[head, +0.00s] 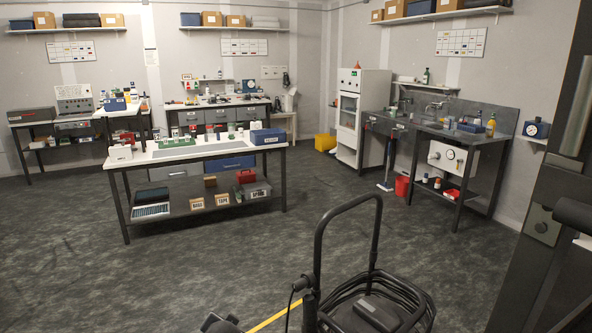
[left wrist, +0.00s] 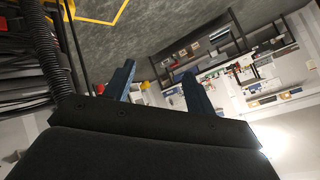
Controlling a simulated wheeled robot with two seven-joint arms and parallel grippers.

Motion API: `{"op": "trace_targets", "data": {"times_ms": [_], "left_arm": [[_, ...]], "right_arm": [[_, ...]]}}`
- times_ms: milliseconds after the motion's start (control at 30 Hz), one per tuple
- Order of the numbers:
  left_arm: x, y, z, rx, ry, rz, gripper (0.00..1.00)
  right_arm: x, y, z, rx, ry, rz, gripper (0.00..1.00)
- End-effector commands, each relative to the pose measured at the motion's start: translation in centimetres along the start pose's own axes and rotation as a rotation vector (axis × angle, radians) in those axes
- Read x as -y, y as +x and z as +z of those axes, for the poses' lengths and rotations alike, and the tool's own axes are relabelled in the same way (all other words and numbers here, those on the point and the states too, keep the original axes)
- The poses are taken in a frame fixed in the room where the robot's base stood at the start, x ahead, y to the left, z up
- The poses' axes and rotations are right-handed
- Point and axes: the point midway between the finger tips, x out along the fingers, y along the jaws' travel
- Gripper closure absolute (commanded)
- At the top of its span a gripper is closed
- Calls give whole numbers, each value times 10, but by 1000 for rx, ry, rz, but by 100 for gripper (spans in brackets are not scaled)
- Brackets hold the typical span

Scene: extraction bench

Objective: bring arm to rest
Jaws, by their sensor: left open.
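My left gripper (left wrist: 158,70) shows in the left wrist view. Its two blue-grey fingers stand apart with nothing between them, and the room beyond shows through the gap. The picture there is strongly tilted, and the benches appear far away past the fingers. In the head view, a dark shape at the bottom edge may be part of my left arm, but too little shows to tell. My right gripper is in neither view.
A black tubular handle (head: 318,240) with coiled black cable (head: 405,290) stands close in front. Yellow tape (head: 272,318) marks the floor beside it. The centre bench (head: 125,163) and the sink bench (head: 470,137) stand farther off. Grey floor (head: 190,265) between is clear.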

Motion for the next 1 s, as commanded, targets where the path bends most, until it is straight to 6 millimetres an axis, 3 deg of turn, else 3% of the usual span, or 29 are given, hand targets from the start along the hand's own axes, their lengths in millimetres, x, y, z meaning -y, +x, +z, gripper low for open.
{"op": "trace_targets", "data": {"times_ms": [100,400,667,1000], "left_arm": [[-26,-15,33,74,-54,97,45],[-76,-52,99,198,-155,284,45],[-110,-80,150,262,-233,383,45],[-151,-111,228,387,-309,445,45]], "right_arm": [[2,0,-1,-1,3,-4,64],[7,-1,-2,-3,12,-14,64],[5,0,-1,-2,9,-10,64],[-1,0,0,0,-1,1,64]]}}
